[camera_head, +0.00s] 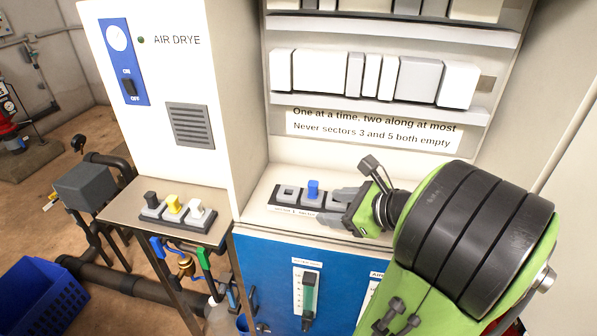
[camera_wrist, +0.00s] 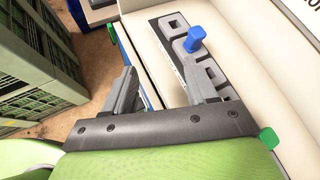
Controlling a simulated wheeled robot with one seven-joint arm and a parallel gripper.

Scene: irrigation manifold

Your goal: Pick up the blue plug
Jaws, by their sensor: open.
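The blue plug (camera_head: 313,189) stands upright in a dark strip of sockets (camera_head: 287,193) on the white ledge of the cabinet. It also shows in the wrist view (camera_wrist: 195,39), beyond my gripper's fingers. My gripper (camera_head: 338,204) is just to the right of the plug in the head view, pointing left. In the wrist view my gripper (camera_wrist: 165,90) has its two grey fingers wide apart with nothing between them. The plug is apart from both fingers. Part of the strip is hidden behind my gripper.
A side shelf holds a rack (camera_head: 176,212) with black, yellow and white plugs. Above the ledge is a sign (camera_head: 372,130) under rows of white modules. A blue crate (camera_head: 40,298) stands on the floor at lower left. Green crates (camera_wrist: 40,60) show in the wrist view.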

